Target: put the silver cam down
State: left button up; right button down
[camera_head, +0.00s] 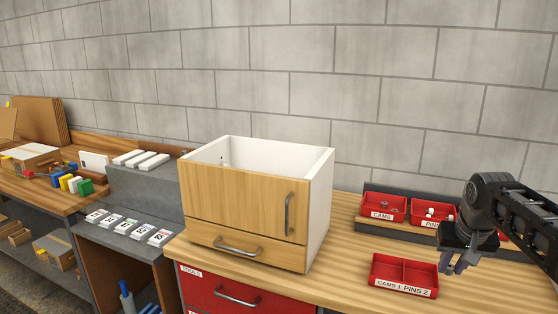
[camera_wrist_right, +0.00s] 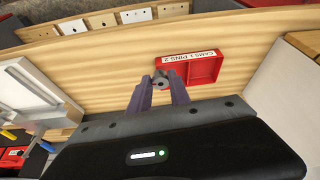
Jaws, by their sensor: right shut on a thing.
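My right gripper (camera_head: 453,268) is shut on the silver cam, a small grey round part with a dark hole. The cam (camera_wrist_right: 160,82) shows between the fingertips in the right wrist view; in the head view it is too small to make out. The gripper is just right of a red two-compartment tray (camera_head: 403,289) labelled "CAMS 1 PINS 2", above the wooden bench. Both tray compartments look empty. The tray also shows in the right wrist view (camera_wrist_right: 203,71), up and right of the cam. My left gripper is not in view.
Red bins labelled for cams (camera_head: 383,216) and pins stand in a dark rack behind the tray. A white cabinet with wooden fronts (camera_head: 240,203) stands left on the bench. Bare bench top (camera_head: 340,275) lies between cabinet and tray.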

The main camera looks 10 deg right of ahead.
jog(key=s+a+f+n+y, duration=0.1)
jog(key=a+f+n, duration=0.1)
jog(key=a+f, duration=0.6)
jog(key=s+a+f+n, duration=0.1)
jog(key=a+f+n, duration=0.1)
jog(key=a+f, duration=0.7)
jog(key=a, duration=0.8)
jog(key=shift+a+f+n+t+y, duration=0.3)
jog(key=shift+y, duration=0.1)
